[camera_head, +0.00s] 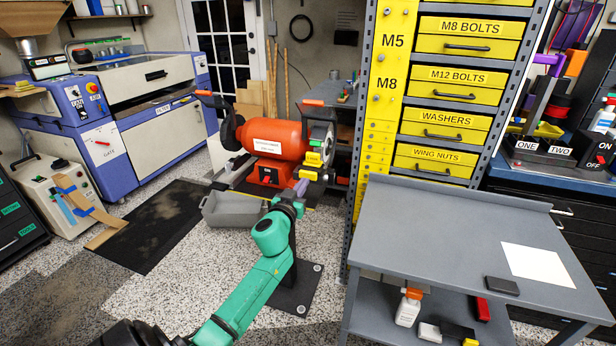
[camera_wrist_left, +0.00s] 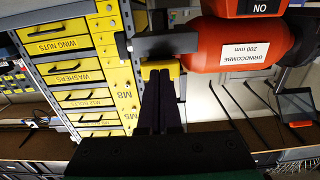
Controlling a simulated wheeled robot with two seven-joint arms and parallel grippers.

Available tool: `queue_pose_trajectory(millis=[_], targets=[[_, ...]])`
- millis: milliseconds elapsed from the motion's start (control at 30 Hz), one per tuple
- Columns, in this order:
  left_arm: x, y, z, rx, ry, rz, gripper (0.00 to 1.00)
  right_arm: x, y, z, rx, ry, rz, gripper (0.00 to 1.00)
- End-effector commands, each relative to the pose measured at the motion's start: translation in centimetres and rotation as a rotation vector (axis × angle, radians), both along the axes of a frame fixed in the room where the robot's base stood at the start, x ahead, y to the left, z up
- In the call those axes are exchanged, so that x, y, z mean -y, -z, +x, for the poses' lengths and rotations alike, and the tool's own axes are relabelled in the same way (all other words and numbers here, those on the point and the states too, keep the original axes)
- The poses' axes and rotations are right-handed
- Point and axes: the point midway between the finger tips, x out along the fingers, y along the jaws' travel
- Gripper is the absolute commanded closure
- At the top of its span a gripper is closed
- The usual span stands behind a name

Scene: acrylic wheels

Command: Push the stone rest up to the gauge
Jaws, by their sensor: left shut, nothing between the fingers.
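The orange bench grinder (camera_head: 272,138) stands left of the yellow drawer rack, its right wheel guard facing the rack. Beside that wheel are small yellow pieces, an upper block (camera_head: 313,158) and a lower one (camera_head: 309,174). I cannot tell for sure which is the stone rest and which the gauge. My left gripper (camera_head: 304,184), with purple fingers, is just below the lower piece. In the left wrist view its shut fingers (camera_wrist_left: 161,76) point at a yellow block (camera_wrist_left: 160,68) in front of a dark bracket (camera_wrist_left: 165,45). Whether they touch is unclear. My right gripper is out of view.
The yellow drawer rack (camera_head: 448,93) stands close right of the grinder. A grey tray (camera_head: 232,211) is below and left of it. A grey workbench (camera_head: 430,222) with a white sheet (camera_head: 537,264) is at right.

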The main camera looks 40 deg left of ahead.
Motion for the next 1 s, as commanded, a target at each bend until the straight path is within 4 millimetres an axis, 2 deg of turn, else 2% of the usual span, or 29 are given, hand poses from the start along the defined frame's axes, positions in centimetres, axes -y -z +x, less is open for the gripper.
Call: queue_pose_trajectory(millis=[1000], targets=[[-0.25,0.01,0.76,0.001,0.000,0.000,1.00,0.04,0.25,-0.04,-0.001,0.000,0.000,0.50]])
